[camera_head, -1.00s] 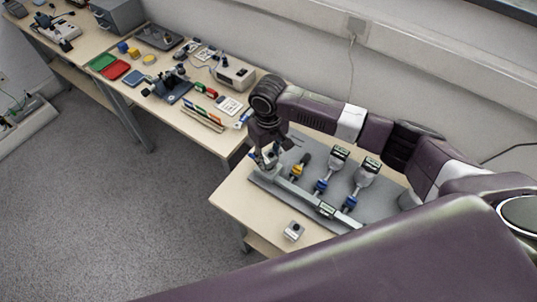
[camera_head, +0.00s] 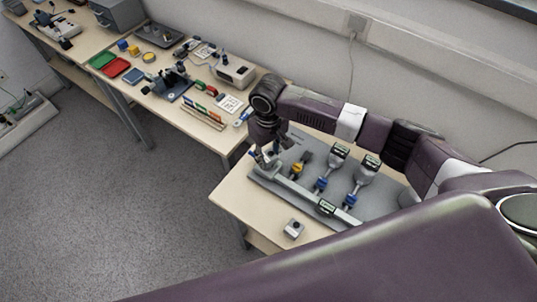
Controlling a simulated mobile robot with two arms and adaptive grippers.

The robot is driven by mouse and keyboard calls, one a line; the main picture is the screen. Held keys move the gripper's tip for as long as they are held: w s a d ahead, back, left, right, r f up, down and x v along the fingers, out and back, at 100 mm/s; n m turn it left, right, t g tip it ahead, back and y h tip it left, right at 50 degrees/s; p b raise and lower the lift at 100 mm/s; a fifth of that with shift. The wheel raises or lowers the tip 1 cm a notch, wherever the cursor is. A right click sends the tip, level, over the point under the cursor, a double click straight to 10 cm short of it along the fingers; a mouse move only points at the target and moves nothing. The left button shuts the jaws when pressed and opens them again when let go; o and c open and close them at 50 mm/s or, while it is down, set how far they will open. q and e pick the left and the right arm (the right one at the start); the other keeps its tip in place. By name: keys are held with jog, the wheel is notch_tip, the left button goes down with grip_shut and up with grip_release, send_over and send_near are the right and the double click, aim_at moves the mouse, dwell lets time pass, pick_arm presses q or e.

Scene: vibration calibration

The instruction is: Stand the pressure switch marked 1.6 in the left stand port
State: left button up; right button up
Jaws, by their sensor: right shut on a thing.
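The grey stand (camera_head: 344,214) lies on the near table, with a long pale rail along its front. Two white-topped switches with dark displays stand on it, one at the middle (camera_head: 336,160) and one further right (camera_head: 366,172), each above a blue fitting. A yellow-and-dark fitting (camera_head: 298,167) is further left. My right gripper (camera_head: 266,158) is at the stand's left end, pointing down and shut on a small part that it mostly hides. I cannot read a 1.6 mark on any part. My left gripper is not in view.
A small grey block with a dark knob (camera_head: 293,229) sits on the bare front of the near table (camera_head: 237,196). The back bench holds a red tray (camera_head: 115,68), a green tray (camera_head: 103,61) and a white instrument box (camera_head: 235,72). My right arm spans the table's back.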

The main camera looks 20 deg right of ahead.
jog(key=o, duration=1.4)
notch_tip(320, 180, up, 12)
jog(key=shift+r, duration=0.1)
